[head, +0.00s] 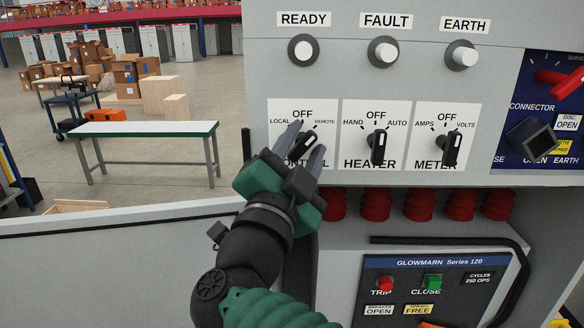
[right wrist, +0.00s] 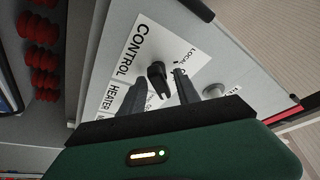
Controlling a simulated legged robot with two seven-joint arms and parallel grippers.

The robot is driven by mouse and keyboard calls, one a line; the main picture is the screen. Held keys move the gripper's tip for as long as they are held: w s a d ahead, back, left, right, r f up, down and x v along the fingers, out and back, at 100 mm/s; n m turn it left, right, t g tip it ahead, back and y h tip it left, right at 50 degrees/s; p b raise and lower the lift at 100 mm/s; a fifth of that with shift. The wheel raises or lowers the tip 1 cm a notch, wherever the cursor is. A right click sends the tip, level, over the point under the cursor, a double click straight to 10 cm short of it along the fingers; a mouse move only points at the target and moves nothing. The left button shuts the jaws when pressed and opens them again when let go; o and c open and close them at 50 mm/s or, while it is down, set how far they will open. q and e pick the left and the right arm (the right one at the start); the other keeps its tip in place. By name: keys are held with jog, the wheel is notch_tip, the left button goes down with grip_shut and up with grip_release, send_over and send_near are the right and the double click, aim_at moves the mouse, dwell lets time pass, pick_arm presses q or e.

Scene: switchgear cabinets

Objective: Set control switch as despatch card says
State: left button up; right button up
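The control switch (head: 307,141) is a black knob on a white plate marked LOCAL, OFF and REMOTE. In the head view it looks slanted, upper end toward REMOTE, but my fingers partly hide it and I cannot be sure of its setting. My right gripper (head: 303,147) is open, with a finger on each side of the knob. The right wrist view shows the knob (right wrist: 158,77) between and just beyond the two apart fingertips (right wrist: 158,82); I see no clear contact. I see no despatch card. My left gripper is not in view.
The heater switch (head: 377,147) and meter switch (head: 451,149) are to the right. Above are READY (head: 303,49), FAULT (head: 384,52) and EARTH (head: 461,55) lamps. Red ribbed insulators (head: 418,205) and a breaker panel (head: 430,285) are below. A bench (head: 145,129) stands left.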

jog(key=b+v, duration=0.5)
jog(key=v, duration=1.1)
jog(key=shift+f+b, duration=0.25)
jog(key=shift+b, duration=0.15)
jog(key=shift+s, duration=0.1)
